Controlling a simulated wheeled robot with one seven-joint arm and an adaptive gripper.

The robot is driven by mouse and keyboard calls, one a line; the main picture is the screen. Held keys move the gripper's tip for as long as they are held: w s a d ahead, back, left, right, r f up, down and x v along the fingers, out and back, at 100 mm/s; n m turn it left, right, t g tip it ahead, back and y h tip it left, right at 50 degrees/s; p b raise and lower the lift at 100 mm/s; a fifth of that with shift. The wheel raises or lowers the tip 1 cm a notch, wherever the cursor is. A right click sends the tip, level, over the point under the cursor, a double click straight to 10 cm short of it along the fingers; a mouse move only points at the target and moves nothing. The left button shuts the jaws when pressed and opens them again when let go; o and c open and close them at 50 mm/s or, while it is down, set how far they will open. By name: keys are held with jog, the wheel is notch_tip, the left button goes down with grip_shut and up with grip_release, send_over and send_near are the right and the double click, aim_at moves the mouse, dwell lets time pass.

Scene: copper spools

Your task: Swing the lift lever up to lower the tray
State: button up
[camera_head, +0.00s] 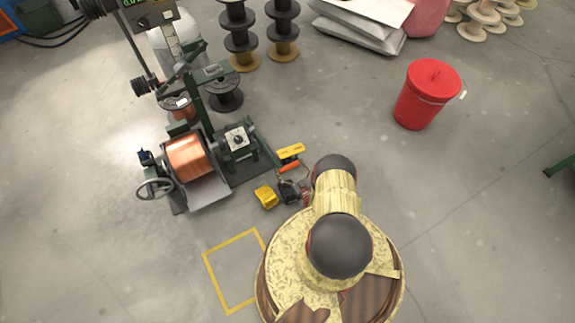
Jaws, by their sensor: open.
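A dark green winding machine stands left of centre with a copper-wound spool (187,157) on it. A grey sloping plate, which looks like the tray (208,194), lies below and in front of the spool. My arm hides the floor to the right of the gripper.
A handwheel (155,189) juts from the machine's left. A red bucket (428,94) stands at the upper right. A yellow floor outline (206,266) is empty, and the right-hand floor is mostly clear.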

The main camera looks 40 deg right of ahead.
jog(key=shift+c, duration=0.9)
